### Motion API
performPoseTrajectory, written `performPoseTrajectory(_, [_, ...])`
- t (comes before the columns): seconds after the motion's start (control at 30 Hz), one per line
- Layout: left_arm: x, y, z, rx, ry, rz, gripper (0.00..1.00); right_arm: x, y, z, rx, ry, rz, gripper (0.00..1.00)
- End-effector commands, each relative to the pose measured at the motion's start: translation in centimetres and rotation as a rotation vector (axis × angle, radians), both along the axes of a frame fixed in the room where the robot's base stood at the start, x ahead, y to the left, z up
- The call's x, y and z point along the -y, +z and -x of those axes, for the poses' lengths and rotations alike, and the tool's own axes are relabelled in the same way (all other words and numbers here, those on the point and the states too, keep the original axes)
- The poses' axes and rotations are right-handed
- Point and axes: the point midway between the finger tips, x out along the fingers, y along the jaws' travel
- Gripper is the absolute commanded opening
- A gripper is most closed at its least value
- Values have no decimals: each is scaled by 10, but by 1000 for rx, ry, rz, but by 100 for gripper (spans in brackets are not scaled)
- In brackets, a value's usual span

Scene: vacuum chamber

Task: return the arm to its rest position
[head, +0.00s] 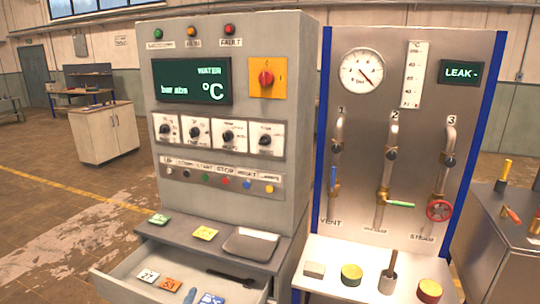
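Neither of my arms nor grippers shows in the head view. A grey control cabinet (230,60) stands in the middle, with a dark green display (190,82), a red rotary switch on a yellow plate (267,78), a row of knobs and a row of small coloured buttons. Its drawer (120,286) is open at the bottom left, with cards and a dark tool inside. To its right, a metal panel (360,120) carries a round gauge (362,70), a LEAK display (461,73) and three pipes with valves, one with a red handwheel (439,210).
The open drawer juts out low in front. A white shelf (325,290) under the panel holds a block, two yellow-topped round pieces and a handled tool. A metal cabinet (490,245) with tools stands at right. Floor (60,200) at left is clear before a workbench (104,132).

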Motion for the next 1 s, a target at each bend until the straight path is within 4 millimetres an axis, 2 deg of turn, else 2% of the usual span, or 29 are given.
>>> performPoseTrajectory(0.03, [-11, -22, 14, -100, 50, 74, 84, 0, 18, 1, 6, -1, 0, 36])
performPoseTrajectory(0.2, [-39, -90, 73, -441, 219, 309, 84, 2, 74, 8, 16, -3, -1, 36])
performPoseTrajectory(0.3, [-47, -120, 111, -612, 300, 411, 84, 4, 101, 13, 20, -4, -1, 36])
performPoseTrajectory(0.4, [-50, -139, 142, -739, 359, 480, 84, 4, 121, 18, 23, -6, -1, 36])
performPoseTrajectory(0.7, [-50, -169, 211, -999, 476, 606, 84, 6, 161, 29, 29, -8, 0, 36])
performPoseTrajectory(0.97, [-49, -180, 255, -1154, 543, 668, 84, 8, 185, 37, 33, -9, 0, 36])
performPoseTrajectory(1.0, [-48, -188, 257, -1164, 547, 671, 84, 7, 178, 38, 29, -9, 0, 36])
